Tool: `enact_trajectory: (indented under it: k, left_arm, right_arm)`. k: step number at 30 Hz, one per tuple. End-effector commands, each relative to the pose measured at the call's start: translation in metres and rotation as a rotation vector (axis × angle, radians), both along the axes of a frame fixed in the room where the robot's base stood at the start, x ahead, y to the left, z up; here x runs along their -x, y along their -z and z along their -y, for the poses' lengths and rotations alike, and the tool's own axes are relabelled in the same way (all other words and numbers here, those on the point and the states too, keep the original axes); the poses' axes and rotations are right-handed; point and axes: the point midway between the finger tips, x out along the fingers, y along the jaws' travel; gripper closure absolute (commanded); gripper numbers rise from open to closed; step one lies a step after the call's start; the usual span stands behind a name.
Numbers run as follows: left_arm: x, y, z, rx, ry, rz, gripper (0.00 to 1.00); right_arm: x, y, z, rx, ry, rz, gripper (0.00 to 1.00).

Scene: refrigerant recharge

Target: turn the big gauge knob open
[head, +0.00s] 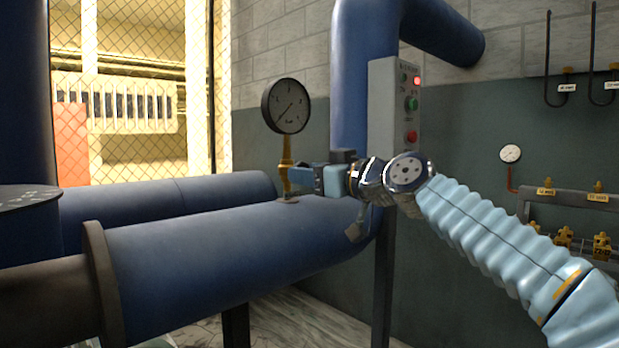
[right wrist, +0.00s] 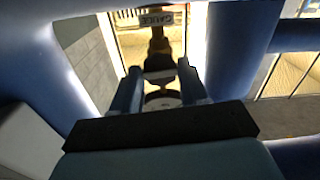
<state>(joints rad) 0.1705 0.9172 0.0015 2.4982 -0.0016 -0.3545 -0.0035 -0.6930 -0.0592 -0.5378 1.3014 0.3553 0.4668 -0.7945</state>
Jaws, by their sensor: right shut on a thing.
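My right gripper (head: 291,178) reaches in from the right at the stem, below the dial. In the right wrist view, its two fingers (right wrist: 160,85) are on either side of the gauge knob (right wrist: 158,63), and the gripper is shut on it. The fingers mostly hide the knob in the head view. The brass stem (right wrist: 158,42) and a "GAUGE" tag (right wrist: 157,18) show just beyond. My left gripper is not in view.
The blue pipe (head: 200,255) runs under the gripper, and a vertical blue pipe (head: 350,90) stands behind. A grey control box (head: 382,100) with a lit red lamp is near my right wrist. A small gauge (head: 510,153) and brass valves (head: 563,237) are at the right.

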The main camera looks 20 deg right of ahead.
Motion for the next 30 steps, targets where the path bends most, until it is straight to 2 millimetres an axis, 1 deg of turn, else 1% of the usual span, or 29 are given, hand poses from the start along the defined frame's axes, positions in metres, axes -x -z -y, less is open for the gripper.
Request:
enact_trajectory:
  k: [1, 6, 9, 12, 19, 22, 27, 30]
  left_arm:
    - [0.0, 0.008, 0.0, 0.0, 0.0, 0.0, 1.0]
    - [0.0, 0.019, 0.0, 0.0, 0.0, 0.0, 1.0]
    - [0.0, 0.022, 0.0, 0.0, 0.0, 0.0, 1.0]
    - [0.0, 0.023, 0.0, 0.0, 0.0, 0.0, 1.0]
    - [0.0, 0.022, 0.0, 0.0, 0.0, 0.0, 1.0]
    - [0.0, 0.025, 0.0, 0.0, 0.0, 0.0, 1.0]
    - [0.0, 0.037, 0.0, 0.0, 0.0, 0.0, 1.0]
    - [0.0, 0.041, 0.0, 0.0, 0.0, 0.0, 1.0]
  right_arm:
    - [-0.001, 0.004, 0.0, 0.036, 0.003, 0.015, 0.93]
    - [-0.001, 0.004, 0.0, 0.183, 0.003, 0.065, 0.93]
    - [-0.001, 0.002, 0.0, 0.251, 0.003, 0.089, 0.93]
    - [0.0, 0.001, 0.0, 0.282, 0.002, 0.1, 0.93]
    - [-0.001, 0.0, 0.0, 0.285, 0.002, 0.1, 0.93]
    - [-0.001, 0.002, 0.0, 0.31, 0.002, 0.109, 0.93]
    - [-0.001, 0.004, 0.001, 0.485, 0.004, 0.17, 0.93]
    - [-0.001, 0.003, 0.001, 0.592, 0.004, 0.208, 0.93]
